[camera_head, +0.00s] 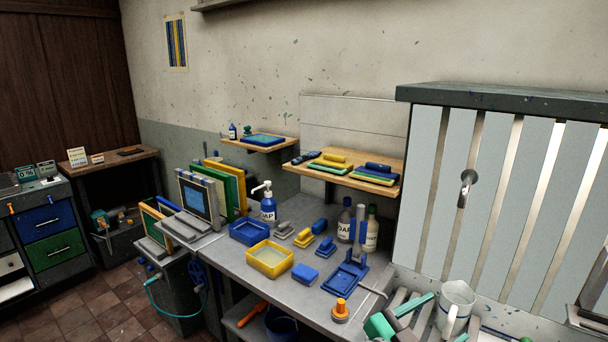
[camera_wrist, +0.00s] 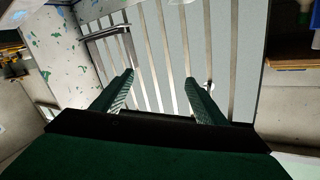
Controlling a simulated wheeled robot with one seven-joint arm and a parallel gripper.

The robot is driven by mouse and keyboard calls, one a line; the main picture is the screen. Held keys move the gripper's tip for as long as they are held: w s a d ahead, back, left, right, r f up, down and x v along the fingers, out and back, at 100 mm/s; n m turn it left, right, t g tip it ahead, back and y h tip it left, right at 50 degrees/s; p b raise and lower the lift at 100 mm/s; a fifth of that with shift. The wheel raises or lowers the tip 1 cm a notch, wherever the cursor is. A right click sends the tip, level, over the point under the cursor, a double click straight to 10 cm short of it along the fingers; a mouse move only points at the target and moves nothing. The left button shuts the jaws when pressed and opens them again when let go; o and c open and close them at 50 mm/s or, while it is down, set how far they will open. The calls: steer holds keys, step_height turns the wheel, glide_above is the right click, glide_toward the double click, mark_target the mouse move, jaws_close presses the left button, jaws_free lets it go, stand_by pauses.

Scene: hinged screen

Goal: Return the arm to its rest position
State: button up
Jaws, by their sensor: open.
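My gripper (camera_wrist: 160,86) shows in the wrist view with its two dark green fingers spread apart and nothing between them. Beyond the fingers is a pale slatted panel (camera_wrist: 181,55) with metal strips. The same kind of panel (camera_head: 490,200) stands at the right in the head view under a dark top. I cannot make out my gripper in the head view. A framed screen with a blue face (camera_head: 198,199) stands tilted up at the left end of the grey bench (camera_head: 225,252).
The bench holds a yellow tray (camera_head: 269,260), a blue tray (camera_head: 249,232), a soap pump bottle (camera_head: 268,208) and several small blocks. A white jug (camera_head: 455,305) stands at the lower right. A wooden shelf (camera_head: 345,180) with stacked pads is above the bench.

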steer(key=s+a+f+n+t+y, duration=0.45)
steer(key=a+f+n+y, duration=0.2)
steer(key=f+n, duration=0.3)
steer(key=s+a+f+n+t+y, duration=0.5)
steer(key=a+f+n, duration=0.3)
steer(key=f, duration=0.3)
steer(key=s+a+f+g+y, duration=0.1)
steer(key=s+a, duration=0.3)
steer(key=s, duration=0.4)
steer(key=s+a+f+m+g+y, duration=0.1)
steer(key=s+a, duration=0.3)
steer(key=s, duration=0.5)
steer(key=s+a+f+g+y, duration=0.1)
steer(key=s+a+f, duration=0.2)
steer(key=s, duration=0.6)
steer(key=shift+a+f, duration=0.3)
steer(key=shift+a, duration=0.4)
steer(key=shift+m+y, duration=0.25)
